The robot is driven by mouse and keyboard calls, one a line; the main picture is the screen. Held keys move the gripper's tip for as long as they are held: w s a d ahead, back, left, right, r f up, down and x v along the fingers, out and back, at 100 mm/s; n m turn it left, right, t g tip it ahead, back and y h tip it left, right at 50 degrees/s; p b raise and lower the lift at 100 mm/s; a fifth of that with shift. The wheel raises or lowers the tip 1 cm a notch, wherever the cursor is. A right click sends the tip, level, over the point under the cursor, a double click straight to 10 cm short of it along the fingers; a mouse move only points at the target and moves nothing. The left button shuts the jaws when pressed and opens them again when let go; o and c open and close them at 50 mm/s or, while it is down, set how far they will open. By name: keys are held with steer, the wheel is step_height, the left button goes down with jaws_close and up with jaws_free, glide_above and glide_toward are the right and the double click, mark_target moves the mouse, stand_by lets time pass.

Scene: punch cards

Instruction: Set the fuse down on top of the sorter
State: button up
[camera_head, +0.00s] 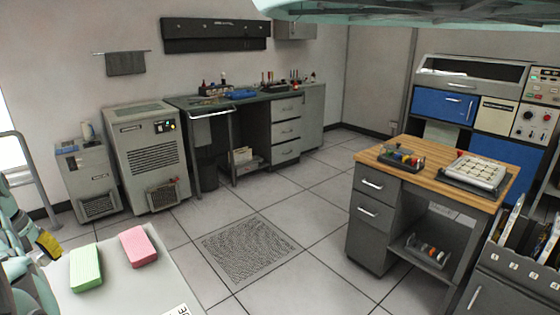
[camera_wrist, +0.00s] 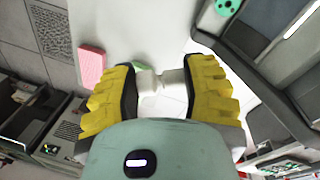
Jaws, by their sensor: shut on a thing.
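My gripper shows in the wrist view (camera_wrist: 163,80) with its yellow ridged fingers on either side of a small white piece with a wide left end, likely the fuse (camera_wrist: 150,84). In the head view one yellow finger of my gripper (camera_head: 47,243) shows at the lower left edge; the fuse cannot be made out there. No label names the sorter. A grey cabinet with vents and a small control panel (camera_head: 140,130) stands by the back wall and may be it, but I cannot tell.
A white surface (camera_head: 125,285) lies just right of my gripper, with a green block (camera_head: 86,268) and a pink block (camera_head: 138,246) on it. A wooden-topped desk (camera_head: 440,172) stands at right. A smaller grey unit (camera_head: 86,180) stands left of the cabinet. Open floor lies between.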

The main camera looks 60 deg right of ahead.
steer(key=a+r+m+p, duration=0.1)
steer(key=a+r+p, duration=0.25)
steer(key=r, duration=0.45)
steer(key=a+r+m+p, duration=0.15)
steer(key=r+p, duration=0.25)
steer(key=r, duration=0.4)
steer(key=a+r+p, duration=0.3)
steer(key=a+r, duration=0.1)
steer(key=r, duration=0.5)
step_height(320, 180, up, 35)
steer(key=p, duration=3.6)
steer(key=shift+w, duration=0.15)
steer(key=shift+d, duration=0.1)
